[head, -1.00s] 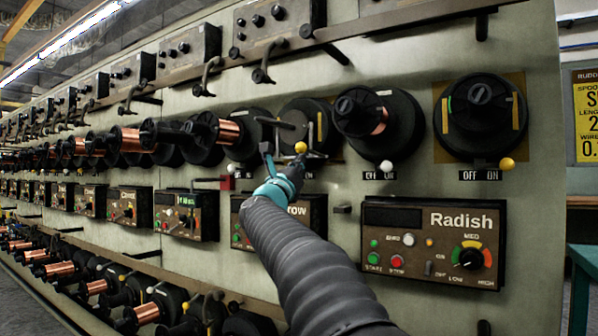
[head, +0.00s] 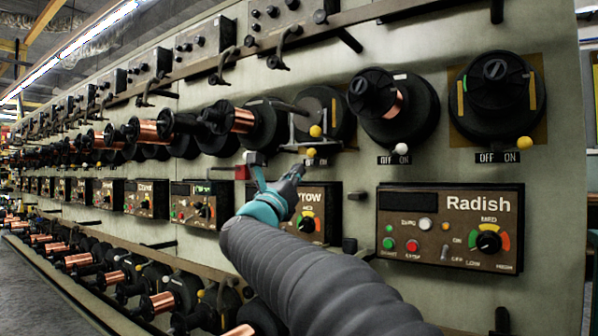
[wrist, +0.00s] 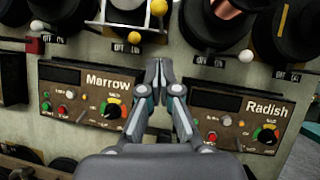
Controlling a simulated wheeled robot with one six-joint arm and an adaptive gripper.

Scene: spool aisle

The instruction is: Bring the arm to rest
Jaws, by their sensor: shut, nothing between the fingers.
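My gripper (head: 297,172) is at the end of my grey sleeved arm, in front of the brown Marrow panel (head: 325,200). In the wrist view my gripper (wrist: 159,68) has its fingertips together with nothing between them. It points at the machine face between the Marrow panel (wrist: 75,78) and the Radish panel (wrist: 240,108). Two yellow balls, a higher one (head: 315,131) and a lower one (head: 311,152), are just above the fingertips in the head view. I see a gap to both in the wrist view. My arm hides part of the Marrow panel.
The Radish panel (head: 450,225) with its dial is right of my arm. Black spool drums, one of them large (head: 398,110), stick out above the panels. Copper spools (head: 160,305) line the lower left. Grey floor (head: 40,290) is open at the far left.

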